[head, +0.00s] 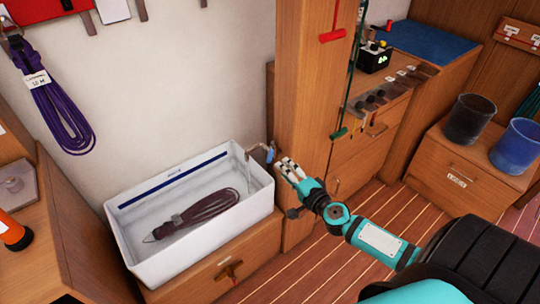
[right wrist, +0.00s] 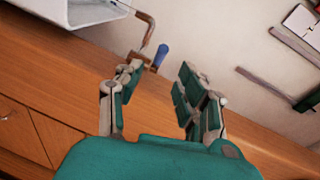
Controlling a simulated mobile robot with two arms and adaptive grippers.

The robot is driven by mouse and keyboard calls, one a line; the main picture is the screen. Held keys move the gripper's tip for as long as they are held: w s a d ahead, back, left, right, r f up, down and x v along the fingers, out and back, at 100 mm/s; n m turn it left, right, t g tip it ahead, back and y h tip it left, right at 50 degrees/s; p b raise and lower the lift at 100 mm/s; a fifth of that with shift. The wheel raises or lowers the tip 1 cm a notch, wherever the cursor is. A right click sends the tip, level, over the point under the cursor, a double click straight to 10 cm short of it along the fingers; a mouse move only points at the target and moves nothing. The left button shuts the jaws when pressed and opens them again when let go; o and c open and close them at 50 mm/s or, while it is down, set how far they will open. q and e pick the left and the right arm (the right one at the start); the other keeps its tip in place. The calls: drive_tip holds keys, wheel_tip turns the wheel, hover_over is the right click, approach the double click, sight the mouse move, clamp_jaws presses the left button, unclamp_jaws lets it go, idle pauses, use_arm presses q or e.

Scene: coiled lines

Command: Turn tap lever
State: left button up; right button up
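The tap (head: 252,149) is a thin metal pipe at the right back corner of the white basin. Its blue lever (head: 270,154) is on the tap's right side, by the wooden post. My right gripper (head: 287,170) is just right of and in front of the lever, open and empty. In the right wrist view the tap (right wrist: 148,30) and the blue lever (right wrist: 161,55) show just beyond the open fingers (right wrist: 158,80). The lever looks nearer the left finger there; I cannot tell whether they touch. My left gripper is not in view.
The white basin (head: 122,225) holds a coiled dark purple line (head: 203,207). A tall wooden post (head: 300,90) rises beside the tap. A purple coil (head: 58,105) hangs on the left wall. Two buckets, black (head: 469,118) and blue (head: 516,146), stand far right.

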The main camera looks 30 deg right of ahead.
sight(270, 155)
drive_tip(key=w, duration=0.6)
drive_tip(key=w+f, duration=0.1)
drive_tip(key=w, duration=0.1)
drive_tip(key=shift+w+f+b, duration=0.1)
drive_tip(key=shift+w+b, duration=0.3)
clamp_jaws()
